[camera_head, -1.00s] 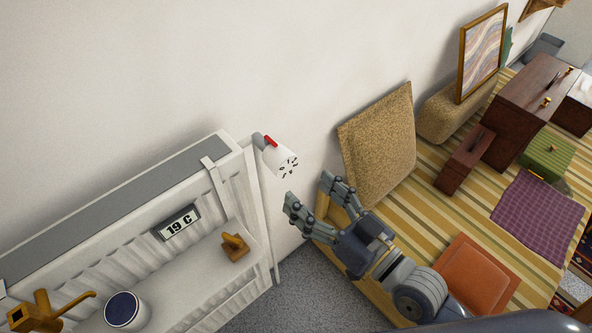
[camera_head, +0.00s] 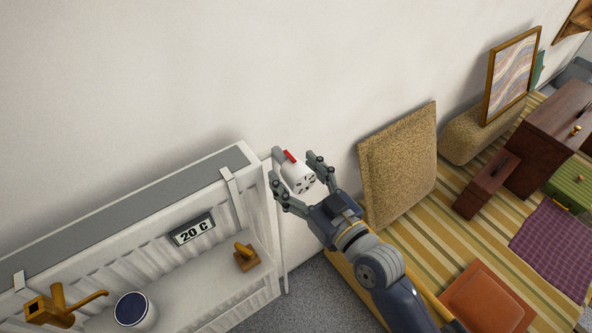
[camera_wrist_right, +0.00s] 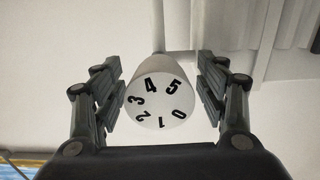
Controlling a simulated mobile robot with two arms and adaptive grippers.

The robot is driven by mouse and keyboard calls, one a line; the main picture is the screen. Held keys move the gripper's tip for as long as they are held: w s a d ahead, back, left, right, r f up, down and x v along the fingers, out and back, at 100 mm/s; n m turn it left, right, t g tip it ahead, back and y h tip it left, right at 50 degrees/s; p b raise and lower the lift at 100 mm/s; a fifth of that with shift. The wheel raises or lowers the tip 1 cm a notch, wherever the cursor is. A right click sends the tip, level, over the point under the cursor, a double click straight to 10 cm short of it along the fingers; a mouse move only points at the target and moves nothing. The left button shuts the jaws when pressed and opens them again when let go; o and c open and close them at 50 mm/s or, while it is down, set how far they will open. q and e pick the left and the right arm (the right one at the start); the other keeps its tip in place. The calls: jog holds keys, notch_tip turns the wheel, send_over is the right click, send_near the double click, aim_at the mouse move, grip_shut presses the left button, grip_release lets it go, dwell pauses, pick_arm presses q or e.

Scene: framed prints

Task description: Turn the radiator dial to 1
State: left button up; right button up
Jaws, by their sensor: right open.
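The white radiator dial (camera_head: 298,178) with black numbers sits at the right end of the white radiator (camera_head: 262,205), with a red marker (camera_head: 290,156) on top behind it. My right gripper (camera_head: 294,170) is open, with one finger on each side of the dial. In the right wrist view the dial face (camera_wrist_right: 160,102) shows 0 to 5 between the open fingers of my right gripper (camera_wrist_right: 160,88), with a gap on both sides. The 4 and 5 are at the top of that view and the 1 at the bottom. My left gripper is not in view.
A display (camera_head: 193,230) on the radiator reads 20 C. A brown watering can (camera_head: 62,306), a blue-and-white pot (camera_head: 134,311) and a small wooden object (camera_head: 246,257) are by the radiator. A tan cushioned panel (camera_head: 400,165) leans on the wall right of my arm.

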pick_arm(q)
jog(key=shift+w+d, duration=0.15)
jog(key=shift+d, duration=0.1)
pick_arm(e)
jog(key=shift+w, duration=0.1)
jog(key=c, duration=1.1)
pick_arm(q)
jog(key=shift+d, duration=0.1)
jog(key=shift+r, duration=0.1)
pick_arm(e)
jog(key=shift+r+m+p, duration=0.2)
jog(key=shift+m+p, duration=0.4)
jog(key=shift+p, duration=0.1)
jog(key=shift+m+p, duration=0.5)
jog(key=shift+m, duration=0.4)
jog(key=shift+f+m, duration=0.15)
jog(key=shift+m, duration=0.25)
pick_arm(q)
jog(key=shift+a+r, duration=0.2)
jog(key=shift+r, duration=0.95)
